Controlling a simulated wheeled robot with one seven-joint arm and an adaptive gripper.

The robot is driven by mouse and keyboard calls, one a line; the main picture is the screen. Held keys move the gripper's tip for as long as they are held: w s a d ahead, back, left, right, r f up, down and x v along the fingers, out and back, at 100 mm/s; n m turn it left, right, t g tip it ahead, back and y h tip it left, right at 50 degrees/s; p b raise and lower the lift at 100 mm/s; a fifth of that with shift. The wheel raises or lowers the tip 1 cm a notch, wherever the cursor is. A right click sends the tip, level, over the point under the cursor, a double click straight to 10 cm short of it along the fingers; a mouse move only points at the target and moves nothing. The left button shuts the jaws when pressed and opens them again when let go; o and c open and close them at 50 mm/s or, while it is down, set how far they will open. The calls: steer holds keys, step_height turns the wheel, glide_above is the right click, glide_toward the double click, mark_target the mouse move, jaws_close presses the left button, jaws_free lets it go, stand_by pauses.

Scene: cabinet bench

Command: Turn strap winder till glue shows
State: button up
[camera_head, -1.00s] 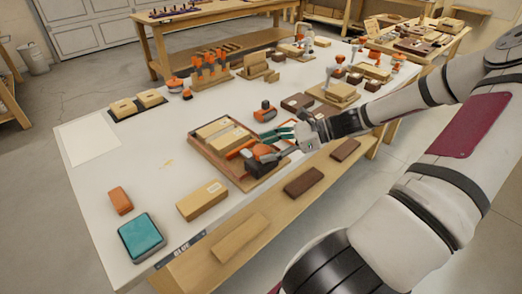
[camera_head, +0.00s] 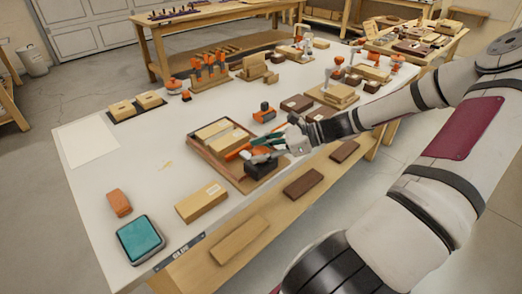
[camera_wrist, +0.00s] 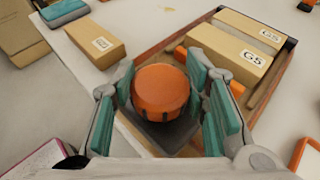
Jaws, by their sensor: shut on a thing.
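My gripper (camera_head: 265,153) is at the near right corner of a brown-edged tray (camera_head: 205,158). In the wrist view, its teal-padded fingers stand on both sides of a round orange winder knob (camera_wrist: 160,92) and are shut on it. The knob sits on a dark winder body (camera_wrist: 168,134), which also shows in the head view (camera_head: 264,170). Two pale wooden blocks (camera_wrist: 228,53) marked G5 lie in the tray.
A loose labelled wooden block (camera_head: 202,203), an orange block (camera_head: 119,204) and a teal-topped box (camera_head: 140,238) lie left of the tray. Orange-handled clamps (camera_head: 210,66) stand behind it.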

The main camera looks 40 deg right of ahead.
steer(key=shift+m+t, duration=0.3)
steer(key=shift+m+t+h+p, duration=0.3)
steer(key=shift+m+t+h, duration=0.3)
steer(key=shift+m+h, duration=0.25)
steer(key=shift+w+m+t+h+b, duration=0.15)
steer(key=shift+m+t+h+b, duration=0.45)
steer(key=shift+m+h+b, duration=0.3)
steer(key=shift+h+b, duration=0.25)
steer(key=shift+b, duration=0.1)
steer(key=m+h+b, duration=0.1)
steer(key=b, duration=0.4)
steer(key=shift+w+d+m+t+h, duration=0.1)
steer(key=shift+d+m+t+h, duration=0.15)
steer(key=shift+m+t+h, duration=0.15)
